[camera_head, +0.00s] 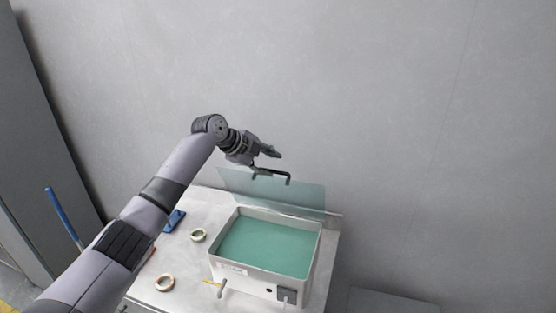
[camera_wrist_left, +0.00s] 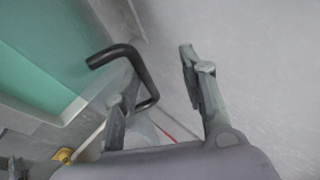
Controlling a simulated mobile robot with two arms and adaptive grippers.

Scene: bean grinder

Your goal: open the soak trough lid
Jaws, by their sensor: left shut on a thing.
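The soak trough (camera_head: 214,268) is a white box holding teal liquid, standing on a metal table. Its clear, tinted lid (camera_head: 306,197) is raised and stands steeply at the trough's back edge. A black bar handle (camera_head: 288,177) is on the lid's upper edge. My left gripper (camera_head: 267,158) is at the left part of this handle, shut on it. In the left wrist view the bent black handle (camera_wrist_left: 122,50) reaches the left finger of my gripper (camera_wrist_left: 160,68), and a gap shows between the fingers. The exact contact is unclear. My right gripper is not in view.
Two tape rings (camera_head: 164,283) (camera_head: 198,235) and a blue item (camera_head: 175,220) lie on the table (camera_head: 180,255) left of the trough. A grey control box (camera_head: 287,295) is on the trough's front. A plain wall (camera_head: 400,100) rises behind.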

